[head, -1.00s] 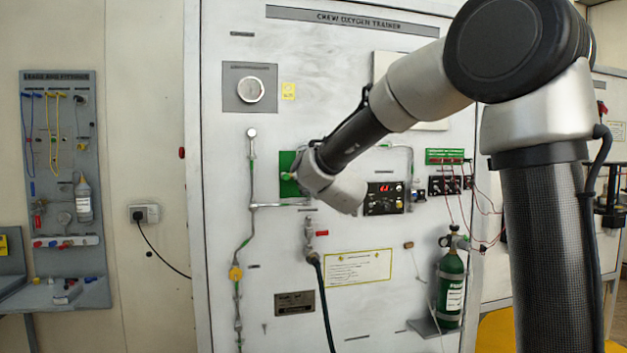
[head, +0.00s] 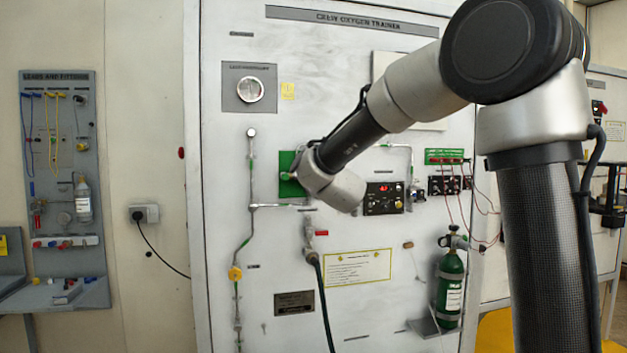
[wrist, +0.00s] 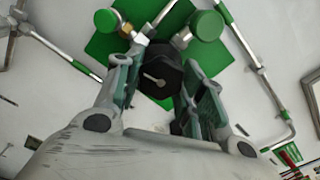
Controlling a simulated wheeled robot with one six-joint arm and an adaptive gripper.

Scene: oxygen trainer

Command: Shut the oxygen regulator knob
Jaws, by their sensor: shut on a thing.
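The regulator knob (wrist: 157,77) is dark and faceted, with a pale pointer on its face, and sits in front of a green plate (wrist: 110,45) in the wrist view. My gripper (wrist: 158,68) has a finger on each side of the knob and is shut on it. In the head view the green plate (head: 287,162) shows on the trainer panel, partly behind my wrist. The knob and fingertips are hidden there by my arm.
Two round green fittings (wrist: 207,25) with metal pipes (wrist: 250,50) lie close by the knob. In the head view, a display unit (head: 383,198) is right of my wrist, a hose valve (head: 310,245) below, and a green oxygen bottle (head: 450,285) lower right.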

